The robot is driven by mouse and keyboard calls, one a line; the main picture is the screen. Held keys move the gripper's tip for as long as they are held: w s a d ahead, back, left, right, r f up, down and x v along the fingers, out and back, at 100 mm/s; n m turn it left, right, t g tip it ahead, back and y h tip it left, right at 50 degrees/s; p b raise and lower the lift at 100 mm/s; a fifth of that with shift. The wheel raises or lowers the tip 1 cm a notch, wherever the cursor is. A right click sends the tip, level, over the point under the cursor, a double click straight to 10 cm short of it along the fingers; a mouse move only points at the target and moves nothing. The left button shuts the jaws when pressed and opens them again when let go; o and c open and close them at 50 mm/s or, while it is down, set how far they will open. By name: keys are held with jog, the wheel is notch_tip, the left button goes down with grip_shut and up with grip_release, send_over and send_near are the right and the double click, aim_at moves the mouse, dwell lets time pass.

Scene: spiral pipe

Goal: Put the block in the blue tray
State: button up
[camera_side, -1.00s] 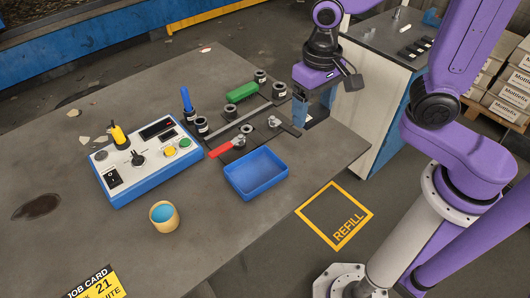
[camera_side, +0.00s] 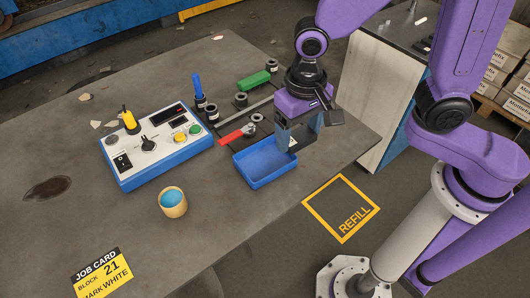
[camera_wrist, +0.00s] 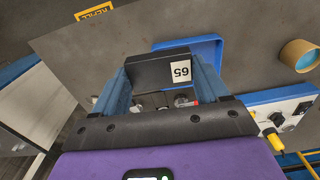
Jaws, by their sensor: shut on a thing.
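My gripper (camera_side: 300,138) is shut on a black block (camera_wrist: 158,72) with a white label reading 65, which shows between the fingers in the wrist view. In the side view the block is mostly hidden behind the fingers; part of its pale label shows. The blue tray (camera_side: 262,163) lies on the table with its inside looking empty. My gripper holds the block above the table, over or just beside the tray's right end; I cannot tell the height exactly. In the wrist view the blue tray (camera_wrist: 208,52) lies beyond the block, partly hidden by it.
Near the tray are a red-handled tool (camera_side: 235,135), a green piece (camera_side: 254,80) and dark cylinders. A control box (camera_side: 155,148) and a tan cup (camera_side: 173,202) stand left. A job card (camera_side: 103,275) reads block 21, mark white. Table surface is clear between cup and tray.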

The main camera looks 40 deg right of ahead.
send_over(265, 164)
notch_tip(265, 164, down, 7)
jog(key=shift+w, duration=0.1)
jog(key=shift+f, duration=1.45)
jog(key=shift+f, duration=0.15)
jog(key=o, duration=1.4)
notch_tip(265, 164, up, 12)
jog(key=shift+r, duration=0.2)
jog(key=shift+d, duration=0.15)
